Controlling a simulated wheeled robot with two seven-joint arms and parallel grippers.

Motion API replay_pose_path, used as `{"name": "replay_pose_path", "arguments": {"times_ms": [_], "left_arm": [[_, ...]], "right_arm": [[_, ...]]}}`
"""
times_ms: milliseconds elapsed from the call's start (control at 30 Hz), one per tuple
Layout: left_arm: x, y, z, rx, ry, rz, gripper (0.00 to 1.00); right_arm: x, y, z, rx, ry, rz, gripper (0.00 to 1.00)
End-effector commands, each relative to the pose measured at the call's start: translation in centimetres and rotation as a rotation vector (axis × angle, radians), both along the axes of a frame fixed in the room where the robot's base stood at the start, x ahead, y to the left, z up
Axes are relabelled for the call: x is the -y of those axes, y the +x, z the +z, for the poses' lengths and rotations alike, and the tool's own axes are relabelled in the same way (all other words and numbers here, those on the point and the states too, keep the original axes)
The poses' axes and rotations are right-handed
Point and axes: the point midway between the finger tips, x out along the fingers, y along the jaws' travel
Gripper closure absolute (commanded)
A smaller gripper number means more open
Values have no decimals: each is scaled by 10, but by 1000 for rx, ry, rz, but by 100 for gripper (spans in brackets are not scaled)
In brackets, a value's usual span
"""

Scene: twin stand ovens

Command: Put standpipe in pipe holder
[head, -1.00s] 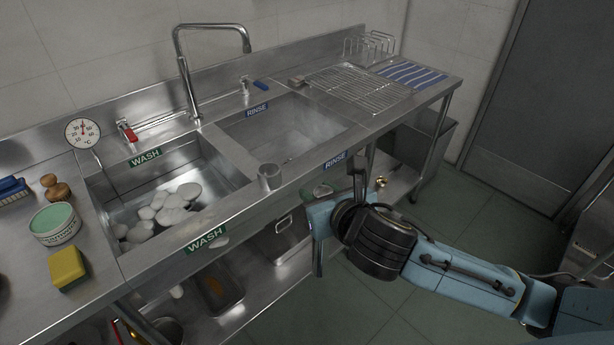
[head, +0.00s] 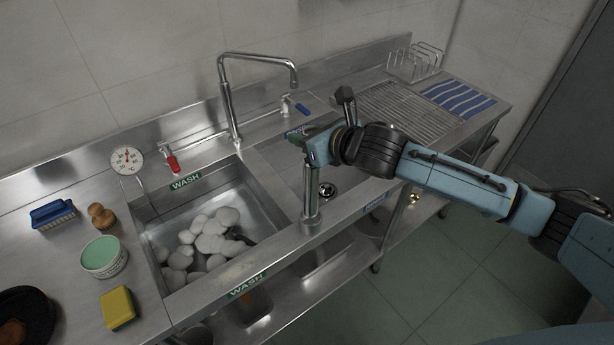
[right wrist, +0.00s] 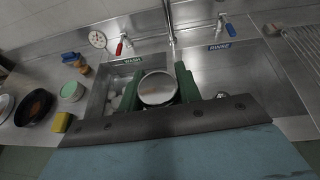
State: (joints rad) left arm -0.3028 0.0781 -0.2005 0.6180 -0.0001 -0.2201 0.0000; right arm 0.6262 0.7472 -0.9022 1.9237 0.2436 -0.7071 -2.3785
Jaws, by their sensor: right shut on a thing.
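The standpipe (head: 311,181) is a slim metal tube, upright over the front of the divider between the two sinks. My right gripper (head: 311,150) is shut on its upper end. In the right wrist view, the pipe's round metal top (right wrist: 157,88) sits between the green fingers. The pipe holder (head: 311,225) is a short metal cup on the divider's front edge. The pipe's lower end meets the holder's mouth in the head view. I cannot tell how deep it is inside. My left gripper is not in view.
The rinse sink's drain (head: 327,190) shows, partly beside the pipe. A tall faucet (head: 228,105) stands behind the sinks. A wire rack (head: 415,62) is at the back right. A yellow sponge (head: 117,308) is at the left.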

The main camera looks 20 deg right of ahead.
Motion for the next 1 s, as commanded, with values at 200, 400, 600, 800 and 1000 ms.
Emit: {"name": "replay_pose_path", "arguments": {"times_ms": [200, 400, 600, 800, 1000], "left_arm": [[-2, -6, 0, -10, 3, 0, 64], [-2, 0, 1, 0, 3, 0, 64], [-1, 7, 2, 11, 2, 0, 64], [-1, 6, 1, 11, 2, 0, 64], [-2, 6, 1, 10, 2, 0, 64]], "right_arm": [[0, 0, -26, 2, 2, 0, 100], [0, 0, -48, 0, 3, -2, 100], [0, 0, -64, 4, 1, -1, 100], [0, 0, -64, 4, 0, -1, 100], [0, 0, -67, 2, 0, -1, 52]]}}
